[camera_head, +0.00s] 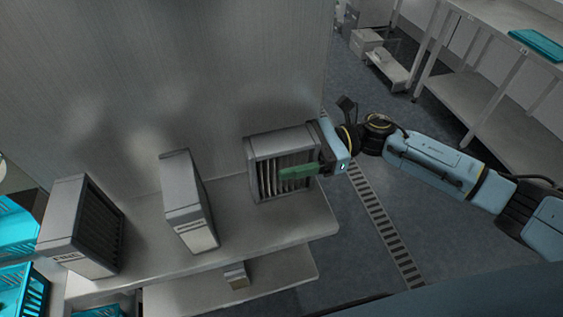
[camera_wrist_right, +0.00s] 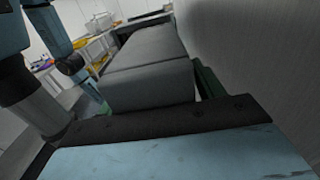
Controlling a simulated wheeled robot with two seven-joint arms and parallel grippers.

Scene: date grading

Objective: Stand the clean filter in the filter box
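A grey framed unit with pale upright slats (camera_head: 267,141) stands at the right end of the metal shelf; it looks like a filter in its housing, but I cannot tell the two apart. My right gripper (camera_head: 316,171) reaches it from the right, one green finger lying across the slatted face. In the right wrist view a grey body (camera_wrist_right: 150,75) lies between the green fingers of my right gripper (camera_wrist_right: 152,91), close to both. I cannot tell whether they press on it. The far finger is hidden in the head view. My left gripper is out of view.
A grey labelled box (camera_head: 182,190) stands mid-shelf, and a dark-slatted, labelled one (camera_head: 70,220) stands at the left. The shelf (camera_head: 240,228) has bare room between them. A metal wall rises behind. Blue crates (camera_head: 18,230) are at the far left; a small block (camera_head: 236,276) sits lower down.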

